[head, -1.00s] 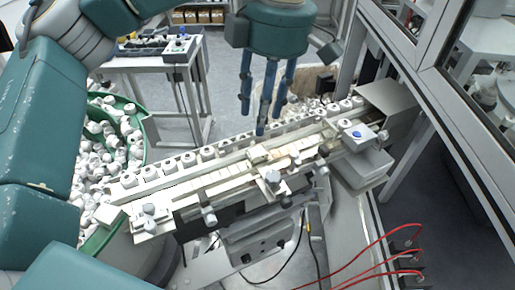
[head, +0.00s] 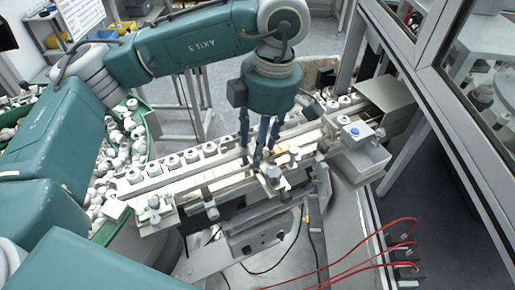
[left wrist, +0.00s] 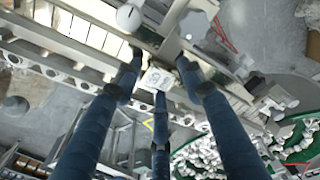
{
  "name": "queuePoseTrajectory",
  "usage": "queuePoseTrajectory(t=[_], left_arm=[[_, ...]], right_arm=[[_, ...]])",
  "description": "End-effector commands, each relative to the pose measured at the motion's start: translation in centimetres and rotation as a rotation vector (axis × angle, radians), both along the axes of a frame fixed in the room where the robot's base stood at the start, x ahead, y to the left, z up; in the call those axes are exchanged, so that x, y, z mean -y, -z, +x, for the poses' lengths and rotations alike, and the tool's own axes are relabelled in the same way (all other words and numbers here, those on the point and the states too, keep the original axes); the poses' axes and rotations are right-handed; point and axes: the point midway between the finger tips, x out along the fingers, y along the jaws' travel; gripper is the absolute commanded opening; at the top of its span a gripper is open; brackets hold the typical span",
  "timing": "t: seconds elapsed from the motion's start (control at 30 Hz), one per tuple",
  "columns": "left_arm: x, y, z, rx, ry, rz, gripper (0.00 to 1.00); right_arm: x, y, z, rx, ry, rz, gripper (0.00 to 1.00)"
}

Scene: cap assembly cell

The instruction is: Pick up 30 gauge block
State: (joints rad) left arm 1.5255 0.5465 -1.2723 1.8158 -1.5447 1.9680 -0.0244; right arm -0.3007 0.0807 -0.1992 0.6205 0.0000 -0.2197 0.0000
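A small pale square block with dark marks on its top, which looks like the 30 gauge block (left wrist: 158,79), shows in the left wrist view among my three blue fingers. The marks are too small to read. My left gripper (head: 258,162) points down over the middle of the white rail assembly, and it also shows in the left wrist view (left wrist: 160,75). Its fingers are spread around the block, and I see no firm grip on it. In the head view the fingers hide the block. My right gripper is not in view.
The rail assembly (head: 160,183) carries a row of white caps and has knobs along its front. A green bowl of white caps (head: 124,140) stands at the left. A box with a blue button (head: 352,132) is at the right. Red cables (head: 375,232) run at the lower right.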

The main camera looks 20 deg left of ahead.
Motion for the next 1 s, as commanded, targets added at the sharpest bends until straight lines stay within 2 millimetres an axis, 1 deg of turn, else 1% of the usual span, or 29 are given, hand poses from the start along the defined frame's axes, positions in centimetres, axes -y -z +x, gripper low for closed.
queuePoseTrajectory(t=[0.03,0.07,0.1,0.17,0.2,0.23,0.27,0.53,0.67,0.77,0.87,1.0], left_arm=[[0.0,0.0,0.0,0.0,0.0,0.0,0.4],[0.0,0.0,0.0,0.0,0.0,0.0,0.36],[0.0,0.0,0.0,0.0,0.0,0.0,0.28],[0.0,0.0,0.0,0.0,0.0,0.0,0.16],[0.0,0.0,0.0,0.0,0.0,0.0,0.08],[0.0,0.0,0.0,-0.001,0.0,0.0,0.02],[0.0,0.0,0.0,-0.001,0.0,0.0,0.0],[0.0,-0.1,0.0,0.001,0.0,0.0,0.0],[0.0,-0.7,0.1,0.003,-0.001,-0.001,0.0],[0.0,-1.7,0.2,0.004,-0.002,-0.001,0.0],[0.1,-3.1,0.1,0.006,0.0,-0.002,0.0],[0.0,-6.1,0.1,0.009,-0.001,-0.001,0.0]], right_arm=[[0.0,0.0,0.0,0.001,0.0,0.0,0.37],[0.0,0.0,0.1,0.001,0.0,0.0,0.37],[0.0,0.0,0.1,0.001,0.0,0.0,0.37],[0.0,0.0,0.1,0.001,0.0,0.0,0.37],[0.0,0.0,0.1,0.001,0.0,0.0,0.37],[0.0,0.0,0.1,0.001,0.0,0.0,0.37],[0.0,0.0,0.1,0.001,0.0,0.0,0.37],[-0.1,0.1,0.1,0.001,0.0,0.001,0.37],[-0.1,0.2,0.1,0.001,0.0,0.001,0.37],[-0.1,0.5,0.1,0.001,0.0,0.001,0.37],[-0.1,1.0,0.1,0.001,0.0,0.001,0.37],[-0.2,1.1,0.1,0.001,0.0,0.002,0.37]])
